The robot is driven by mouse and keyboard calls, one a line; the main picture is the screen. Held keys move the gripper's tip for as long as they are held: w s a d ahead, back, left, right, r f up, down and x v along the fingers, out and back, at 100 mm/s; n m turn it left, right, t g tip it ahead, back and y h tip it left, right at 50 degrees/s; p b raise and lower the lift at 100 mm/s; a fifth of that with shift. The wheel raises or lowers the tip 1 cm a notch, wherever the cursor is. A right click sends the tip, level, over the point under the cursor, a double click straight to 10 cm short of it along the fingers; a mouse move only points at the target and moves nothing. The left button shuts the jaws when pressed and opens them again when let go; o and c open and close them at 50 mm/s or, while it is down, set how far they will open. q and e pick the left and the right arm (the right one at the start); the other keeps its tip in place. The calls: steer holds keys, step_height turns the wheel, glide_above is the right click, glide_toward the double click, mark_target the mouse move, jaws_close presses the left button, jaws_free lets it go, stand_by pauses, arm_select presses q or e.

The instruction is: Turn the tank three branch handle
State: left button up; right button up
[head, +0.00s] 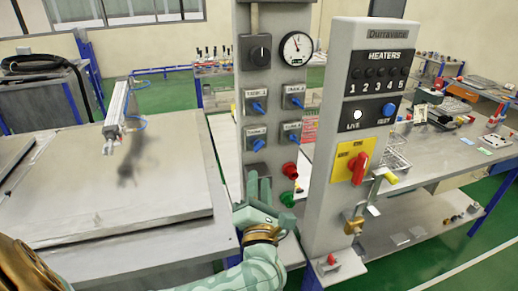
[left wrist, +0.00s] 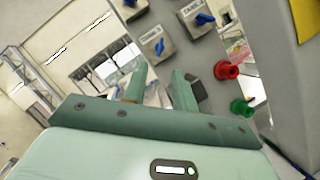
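Several blue branch handles sit on small label plates on the grey panel. In the head view the lower-left blue handle (head: 257,144) and lower-right blue handle (head: 293,138) are under two more; the labels are too small to read surely, so I cannot tell which is tank three. The lower-left one also shows in the left wrist view (left wrist: 159,47), and the lower-right one (left wrist: 205,19) beside it. My left gripper (head: 259,179) is below the lower-left handle, apart from it. Its fingers (left wrist: 160,75) are spread and empty. My right gripper is not in view.
A red knob (head: 290,170) and green knob (head: 287,199) are close right of my left gripper. The heaters panel (head: 375,95), with a red rotary switch (head: 360,167), stands further right. A gauge (head: 296,48) is above the handles. A metal-topped table (head: 110,190) lies left.

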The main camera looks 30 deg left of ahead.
mark_target(259, 146)
arm_select(q)
steer(key=p+x, duration=0.1)
steer(key=x, duration=0.9)
steer(key=shift+w+a+f, duration=0.1)
steer(key=shift+w+a, duration=0.05)
jaws_close()
